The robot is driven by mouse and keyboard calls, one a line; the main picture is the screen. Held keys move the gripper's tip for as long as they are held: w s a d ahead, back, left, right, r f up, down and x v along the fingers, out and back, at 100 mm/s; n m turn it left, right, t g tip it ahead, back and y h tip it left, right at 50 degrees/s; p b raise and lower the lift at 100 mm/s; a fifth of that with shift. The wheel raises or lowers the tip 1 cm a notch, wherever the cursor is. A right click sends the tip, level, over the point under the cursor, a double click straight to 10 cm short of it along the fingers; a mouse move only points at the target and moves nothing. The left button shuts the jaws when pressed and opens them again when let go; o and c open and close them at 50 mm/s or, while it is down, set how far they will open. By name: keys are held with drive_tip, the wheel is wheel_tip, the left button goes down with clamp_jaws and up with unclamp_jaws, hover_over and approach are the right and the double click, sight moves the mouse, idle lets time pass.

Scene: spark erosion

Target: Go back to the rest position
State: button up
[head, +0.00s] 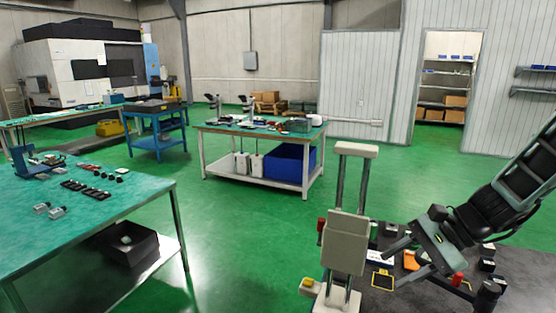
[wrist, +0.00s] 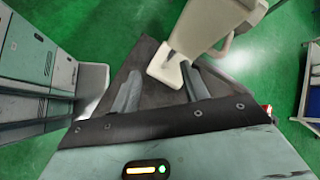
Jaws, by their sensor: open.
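My gripper (head: 391,262) is at the lower right of the head view, at the end of my arm that comes in from the right edge. Its two fingers point left and stand apart, with nothing between them. In the wrist view my gripper (wrist: 160,69) shows both fingers spread over a dark surface, also empty. No held object shows in either view. From these frames I cannot tell how far my arm is from its rest position.
Close beyond the fingers stands a beige upright part. Small items lie on the dark deck below my gripper. A green-topped table (head: 95,215) stands at the left, and a workbench (head: 222,130) at the middle back. Open green floor (head: 245,235) lies between.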

drive_tip(key=s+a+n+h+b, duration=0.1)
drive_tip(key=s+a+n+h, duration=0.2)
drive_tip(key=s+n, duration=0.4)
drive_tip(key=s+a+f+n+g+h+b, duration=0.1)
drive_tip(key=s+a+n+h+b, duration=0.1)
drive_tip(key=s+a+n, duration=0.3)
drive_tip(key=s+a+n+h+b, duration=0.2)
drive_tip(key=s+a+n+h, duration=0.1)
drive_tip(key=s+n, duration=0.6)
drive_tip(key=shift+s+a+f+n+h, duration=0.2)
drive_tip(key=shift+s+a+n+h, duration=0.1)
drive_tip(key=shift+s+a+n, duration=0.25)
drive_tip(key=shift+w+a, duration=0.1)
